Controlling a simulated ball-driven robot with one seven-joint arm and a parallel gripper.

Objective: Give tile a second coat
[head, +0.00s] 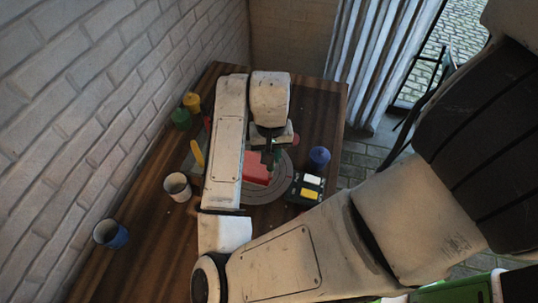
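A red tile (256,173), partly hidden by my arm, lies on a grey round plate (270,193) at the middle of the wooden table. My gripper (268,157) points down over the far part of the plate, just beyond the red tile. Its dark fingers are small and partly shaded, so I cannot tell whether they are open, shut or holding a tool. My pale arm covers the left side of the plate.
A blue pot (319,156) and a black box with yellow and white blocks (306,190) stand right of the plate. Yellow (192,101) and green (181,118) pots, a white cup (177,186) and a blue cup (111,235) line the left, near the brick wall.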

